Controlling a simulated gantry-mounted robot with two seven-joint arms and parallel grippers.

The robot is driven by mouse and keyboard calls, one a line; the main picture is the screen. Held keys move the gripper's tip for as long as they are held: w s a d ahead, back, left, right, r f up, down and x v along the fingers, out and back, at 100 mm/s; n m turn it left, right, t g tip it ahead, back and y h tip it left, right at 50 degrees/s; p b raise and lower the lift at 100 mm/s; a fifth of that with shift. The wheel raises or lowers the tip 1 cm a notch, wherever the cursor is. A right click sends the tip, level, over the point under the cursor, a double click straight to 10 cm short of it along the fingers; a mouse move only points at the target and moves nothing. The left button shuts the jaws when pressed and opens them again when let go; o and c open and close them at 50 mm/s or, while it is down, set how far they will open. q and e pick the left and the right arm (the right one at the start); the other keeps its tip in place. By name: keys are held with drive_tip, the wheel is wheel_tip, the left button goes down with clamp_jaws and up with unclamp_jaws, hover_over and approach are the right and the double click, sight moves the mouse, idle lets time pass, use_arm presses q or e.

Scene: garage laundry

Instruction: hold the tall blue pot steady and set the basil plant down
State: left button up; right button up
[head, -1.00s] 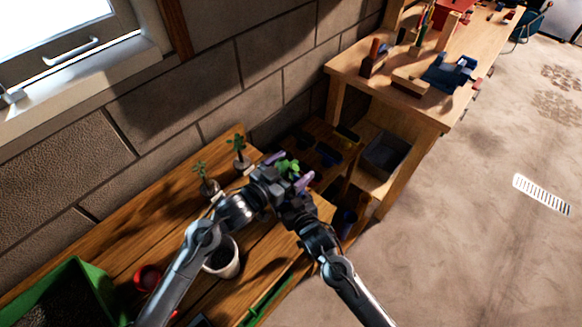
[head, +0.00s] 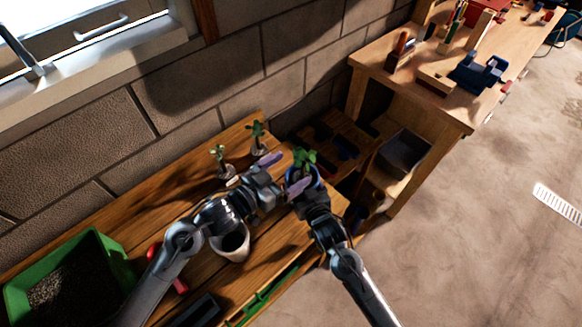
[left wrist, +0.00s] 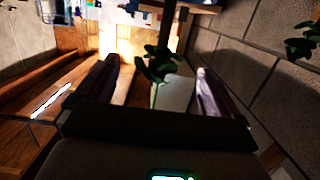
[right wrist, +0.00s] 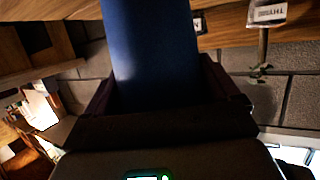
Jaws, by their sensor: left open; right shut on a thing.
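The basil plant (head: 304,157) stands with its green leaves above the rim of the tall blue pot (head: 319,177), near the bench's right end. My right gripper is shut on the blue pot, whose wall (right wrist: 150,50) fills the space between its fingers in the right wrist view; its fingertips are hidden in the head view. My left gripper (head: 284,172) is open just left of the plant. In the left wrist view, the basil leaves (left wrist: 158,62) show between and beyond the spread fingers, with no visible contact. The basil's base is hidden.
Two labelled seedlings (head: 222,165) (head: 257,140) stand near the wall. A white pot (head: 231,244) sits close under my left arm. A green soil tray (head: 118,262) and a red-handled tool (head: 179,284) lie left. A workbench (head: 440,112) stands beyond the bench's right end.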

drive_tip(key=o, duration=0.8)
drive_tip(key=shift+o, duration=0.2)
